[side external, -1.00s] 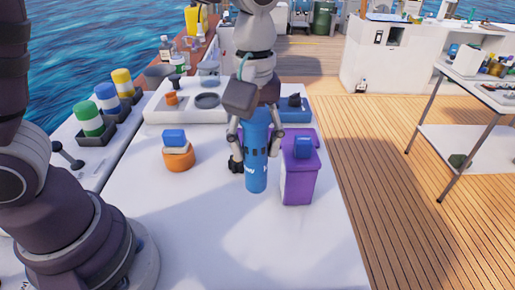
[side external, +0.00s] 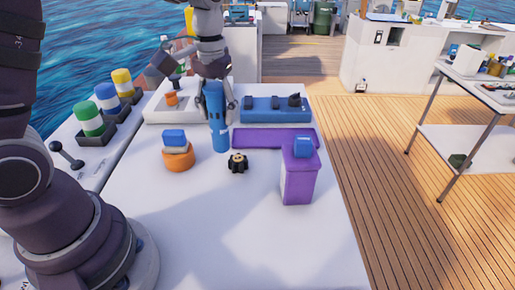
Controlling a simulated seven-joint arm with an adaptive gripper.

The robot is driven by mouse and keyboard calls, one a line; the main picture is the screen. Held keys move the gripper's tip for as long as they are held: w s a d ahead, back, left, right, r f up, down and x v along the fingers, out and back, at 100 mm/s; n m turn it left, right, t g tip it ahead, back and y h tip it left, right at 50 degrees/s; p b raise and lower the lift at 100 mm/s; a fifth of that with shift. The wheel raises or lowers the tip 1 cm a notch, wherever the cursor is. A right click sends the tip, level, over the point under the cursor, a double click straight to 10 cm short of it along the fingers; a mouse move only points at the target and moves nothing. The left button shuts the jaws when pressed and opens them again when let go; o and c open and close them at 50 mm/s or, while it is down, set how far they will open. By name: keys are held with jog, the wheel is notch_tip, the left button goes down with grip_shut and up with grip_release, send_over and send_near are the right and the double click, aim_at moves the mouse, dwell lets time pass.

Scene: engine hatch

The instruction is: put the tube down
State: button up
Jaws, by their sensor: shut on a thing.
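A blue tube (side external: 217,122) stands upright between the fingers of my gripper (side external: 216,108). My gripper is shut on it around its upper part. The tube's lower end is at or just above the white table top (side external: 232,235); I cannot tell whether it touches. The tube is behind and left of a small black knob-like part (side external: 237,162), and right of an orange round container (side external: 178,158) with a blue block on top.
A purple box (side external: 299,180) with a blue piece on top stands at the right. Behind it lie a flat purple tray (side external: 275,138) and a blue case (side external: 275,110). Green, blue and yellow striped cylinders (side external: 107,97) line the left. The table's front is clear.

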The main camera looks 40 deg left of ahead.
aim_at(214, 148)
jog(key=f, duration=0.1)
jog(key=f+n, duration=0.1)
jog(key=s+a+f+n, duration=0.1)
notch_tip(214, 148, down, 6)
jog(key=shift+f, duration=0.1)
jog(key=o, duration=1.3)
